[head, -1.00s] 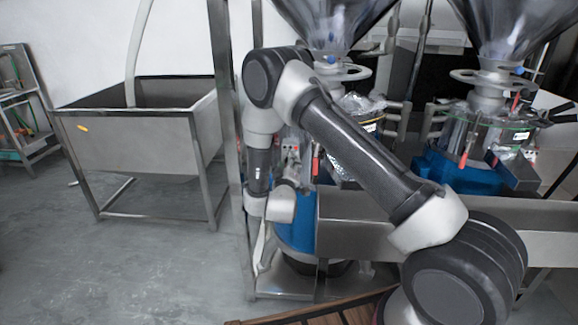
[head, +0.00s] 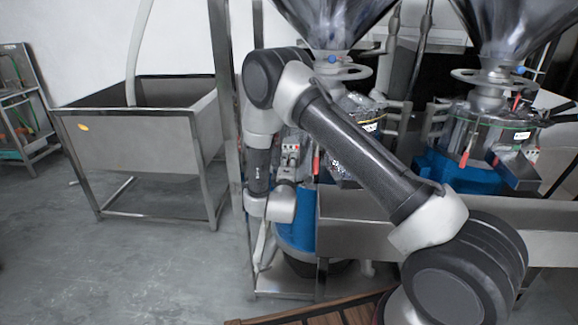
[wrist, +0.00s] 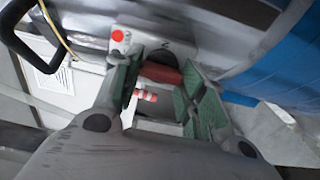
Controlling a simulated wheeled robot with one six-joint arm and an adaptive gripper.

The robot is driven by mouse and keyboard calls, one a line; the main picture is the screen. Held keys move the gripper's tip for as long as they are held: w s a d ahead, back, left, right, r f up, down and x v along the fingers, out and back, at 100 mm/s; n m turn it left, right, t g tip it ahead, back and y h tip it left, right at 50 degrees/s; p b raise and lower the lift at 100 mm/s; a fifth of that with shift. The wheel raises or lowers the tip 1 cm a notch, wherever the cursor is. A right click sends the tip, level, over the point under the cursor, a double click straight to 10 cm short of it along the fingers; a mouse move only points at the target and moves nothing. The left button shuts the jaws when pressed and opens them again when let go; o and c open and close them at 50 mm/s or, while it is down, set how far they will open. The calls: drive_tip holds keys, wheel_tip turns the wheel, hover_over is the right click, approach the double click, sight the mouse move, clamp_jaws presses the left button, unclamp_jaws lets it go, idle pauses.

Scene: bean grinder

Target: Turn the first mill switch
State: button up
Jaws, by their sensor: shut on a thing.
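The first mill (head: 297,232), with a blue lower body, stands behind my arm in the head view. Its small pale switch box (head: 290,149) shows beside my forearm. In the wrist view, a dark red switch (wrist: 160,73) sits between the green-padded fingers of my gripper (wrist: 165,88), which is shut on it. A round red button (wrist: 118,36) is on the pale panel up and left of the switch. A small red-and-white part (wrist: 146,96) shows below the switch. In the head view my gripper (head: 287,172) is small and partly hidden by my arm.
A second blue mill (head: 470,165) stands at the right. A steel trough (head: 355,225) runs in front of the mills. A steel bin on legs (head: 140,140) stands at the left. The floor (head: 130,260) in front of the bin is clear.

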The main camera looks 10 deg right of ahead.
idle(0.3)
drive_tip(key=o, duration=1)
drive_tip(key=v, duration=1.2)
